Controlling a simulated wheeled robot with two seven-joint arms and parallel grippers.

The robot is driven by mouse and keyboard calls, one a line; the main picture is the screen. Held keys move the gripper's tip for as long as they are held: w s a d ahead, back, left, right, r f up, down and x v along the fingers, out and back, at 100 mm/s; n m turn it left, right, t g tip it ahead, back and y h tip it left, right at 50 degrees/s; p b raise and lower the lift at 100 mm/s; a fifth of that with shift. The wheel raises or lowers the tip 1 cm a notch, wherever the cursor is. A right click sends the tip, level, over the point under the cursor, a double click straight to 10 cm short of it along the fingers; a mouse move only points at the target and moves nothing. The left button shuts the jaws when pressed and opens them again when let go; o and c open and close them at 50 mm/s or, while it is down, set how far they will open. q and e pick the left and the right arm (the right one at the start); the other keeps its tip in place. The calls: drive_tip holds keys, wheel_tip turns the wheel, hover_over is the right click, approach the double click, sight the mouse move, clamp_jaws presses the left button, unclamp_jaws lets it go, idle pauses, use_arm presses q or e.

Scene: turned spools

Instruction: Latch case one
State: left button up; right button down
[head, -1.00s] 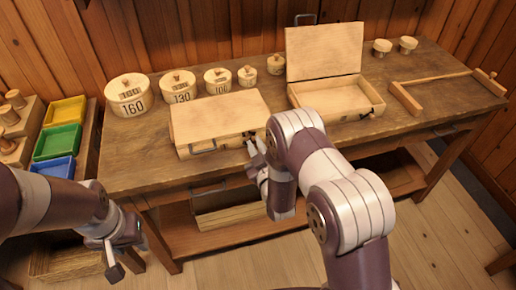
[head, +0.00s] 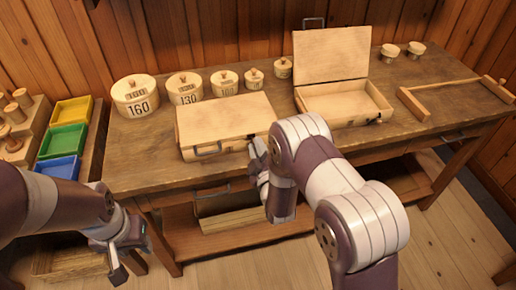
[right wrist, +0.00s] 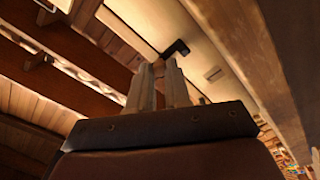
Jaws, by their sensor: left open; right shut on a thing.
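A pale wooden case (head: 225,117) lies closed on the bench, with a dark handle (head: 207,150) on its front. A second case (head: 345,103) stands open to its right, lid upright. I cannot read which one is numbered one. My right gripper (head: 253,149) is at the front right of the closed case. In the right wrist view its fingers (right wrist: 163,75) are shut on a small brownish latch piece (right wrist: 158,66), beside a dark bracket (right wrist: 176,48) on the case. The fingers partly hide this piece. My left gripper (head: 117,266) is open and empty, low in front of the bench.
Lidded round boxes (head: 135,97) with numbers stand along the back of the bench (head: 140,165). Yellow, green (head: 62,141) and blue bins stand at left. A wooden frame (head: 455,93) lies at right. Drawers hang under the bench top.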

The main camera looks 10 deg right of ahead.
drive_tip(key=c, duration=1.1)
unclamp_jaws()
drive_tip(key=shift+o, duration=0.2)
drive_tip(key=s+b, duration=0.1)
drive_tip(key=s, duration=1.1)
drive_tip(key=shift+s+d, duration=0.25)
drive_tip(key=shift+s, duration=0.1)
